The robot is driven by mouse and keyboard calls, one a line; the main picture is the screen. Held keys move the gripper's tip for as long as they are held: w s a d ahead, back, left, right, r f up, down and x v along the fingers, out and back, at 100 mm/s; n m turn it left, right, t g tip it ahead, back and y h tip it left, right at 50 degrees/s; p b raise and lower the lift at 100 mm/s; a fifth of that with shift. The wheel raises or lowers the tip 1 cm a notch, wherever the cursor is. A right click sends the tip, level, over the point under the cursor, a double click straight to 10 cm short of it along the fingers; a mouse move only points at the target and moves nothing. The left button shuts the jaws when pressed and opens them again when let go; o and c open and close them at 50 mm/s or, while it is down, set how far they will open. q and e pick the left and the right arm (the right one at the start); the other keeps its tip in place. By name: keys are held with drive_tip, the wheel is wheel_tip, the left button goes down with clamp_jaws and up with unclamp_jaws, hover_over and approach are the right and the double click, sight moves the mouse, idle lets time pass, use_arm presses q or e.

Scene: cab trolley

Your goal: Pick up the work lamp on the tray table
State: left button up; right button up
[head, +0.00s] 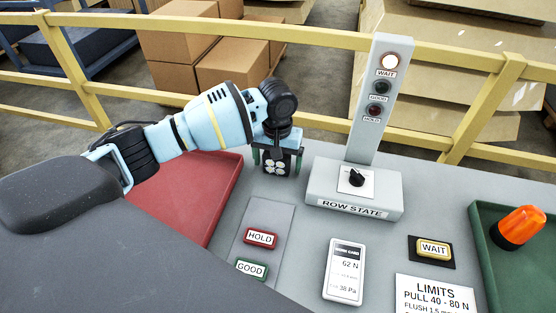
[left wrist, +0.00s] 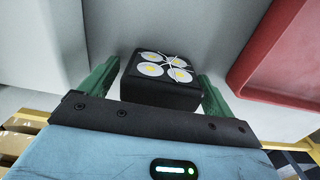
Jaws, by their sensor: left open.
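The work lamp (head: 277,166) is a small black block with several round white lenses on its face. It is at the back of the grey table, left of the row state post. My left gripper (head: 276,156) is over it, open, with a green finger on each side. In the left wrist view the lamp (left wrist: 163,78) sits between the two fingers (left wrist: 158,88), its lenses with yellow centres. A narrow gap shows beside the left finger; whether the right finger touches is unclear. My right gripper is not in view.
The row state post (head: 355,188) stands close right of the lamp. A red tray (head: 205,185) is to its left, and a green tray (head: 485,235) with an orange beacon (head: 517,227) is far right. A yellow rail (head: 325,122) runs behind.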

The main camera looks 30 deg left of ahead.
use_arm(q)
drive_tip(key=c, duration=1.3)
wheel_tip(320, 180, up, 10)
drive_tip(key=shift+p, duration=0.6)
